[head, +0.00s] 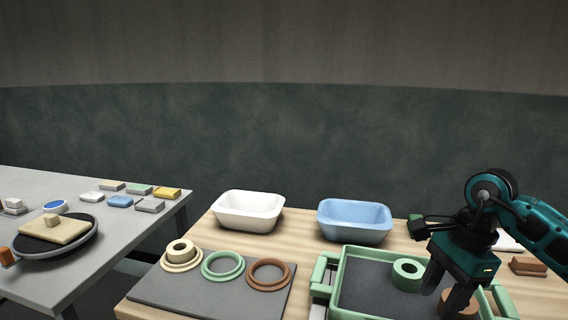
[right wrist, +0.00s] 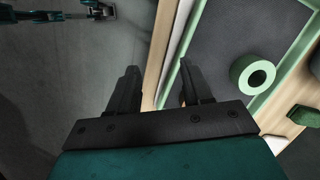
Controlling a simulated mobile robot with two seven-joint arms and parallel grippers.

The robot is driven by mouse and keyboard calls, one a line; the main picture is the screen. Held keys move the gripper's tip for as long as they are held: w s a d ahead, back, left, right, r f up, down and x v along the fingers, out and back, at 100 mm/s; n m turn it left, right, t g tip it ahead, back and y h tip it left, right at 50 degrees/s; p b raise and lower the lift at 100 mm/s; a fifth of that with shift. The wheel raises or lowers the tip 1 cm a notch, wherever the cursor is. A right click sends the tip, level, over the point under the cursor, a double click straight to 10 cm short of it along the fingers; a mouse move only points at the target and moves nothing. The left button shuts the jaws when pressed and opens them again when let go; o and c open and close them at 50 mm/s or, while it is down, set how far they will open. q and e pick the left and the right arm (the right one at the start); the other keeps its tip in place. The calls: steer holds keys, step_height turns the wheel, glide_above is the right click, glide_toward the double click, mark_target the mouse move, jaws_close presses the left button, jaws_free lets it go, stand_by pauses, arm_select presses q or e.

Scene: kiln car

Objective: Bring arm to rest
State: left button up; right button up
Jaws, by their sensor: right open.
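My right gripper (head: 451,297) is over the right part of the green-rimmed tray (head: 388,250) in the head view. A brown ring piece (head: 460,303) shows just beyond its fingers, partly hidden by them. In the right wrist view its jaws (right wrist: 159,68) are open with nothing between them, over the table edge beside the tray. A green ring piece (head: 408,274) stands in the tray, clear of the gripper. What looks like my left gripper (right wrist: 100,9) shows small at the top left of the right wrist view, its jaws unclear. The head view does not show it.
A white bin (head: 248,211) and a blue bin (head: 354,221) stand behind the tray. A dark mat (head: 190,298) at left bears a cream piece and green and brown rings. A brown block (head: 528,267) lies at right. A grey table (head: 110,225) stands further left.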

steer(key=s+a+m+t+y, duration=0.3)
steer(key=a+m+t+y, duration=0.4)
steer(key=a+m+y, duration=1.15)
steer(key=w+d+f+m+t+h, duration=0.15)
steer(key=f+m+t+h, duration=0.4)
steer(key=m, duration=0.55)
steer(key=s+d+f+m+t+h, duration=0.1)
steer(key=d+f+m+t+h, duration=0.35)
steer(key=m, duration=0.65)
arm_select(q)
steer(key=shift+w, duration=0.65)
arm_select(e)
steer(key=s+d+f+m+g+h, duration=0.2)
steer(key=s+f+m+g+h, duration=0.1)
steer(key=f, duration=0.5)
steer(key=s+d+f+m+g+h, duration=0.2)
steer(key=s+f+m+h, duration=0.3)
steer(key=s+f+m, duration=0.3)
steer(key=shift+s+m+g+h, duration=0.3)
steer(key=shift+m+g, duration=0.2)
steer(key=shift+m, duration=0.45)
